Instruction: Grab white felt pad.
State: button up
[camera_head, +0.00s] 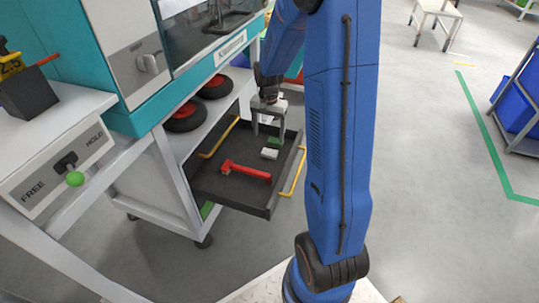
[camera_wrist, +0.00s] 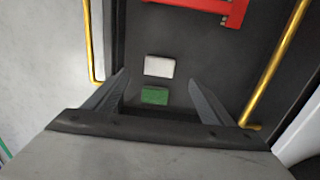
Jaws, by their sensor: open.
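The white felt pad (camera_wrist: 159,67) lies flat on the dark tray (camera_wrist: 190,42) in the wrist view, just beyond the green pad (camera_wrist: 154,96). In the head view the white pad (camera_head: 269,154) is near the tray's right side, in front of the green pad (camera_head: 274,142). My gripper (camera_wrist: 158,82) is open and empty. Its two fingers reach over the tray, with the green pad between them and the white pad slightly ahead of the tips. In the head view my gripper (camera_head: 268,132) hangs over the back part of the tray.
A red tool (camera_head: 246,172) lies on the tray, left of the pads. Yellow rails (camera_head: 293,171) run along the tray sides. A shelf with red-and-black reels (camera_head: 184,117) stands to the left of the tray.

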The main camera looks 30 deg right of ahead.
aim_at(269, 153)
notch_tip(269, 153, down, 11)
jog(key=shift+w+d+r, duration=0.1)
jog(key=shift+d+r, duration=0.05)
jog(key=c, duration=1.1)
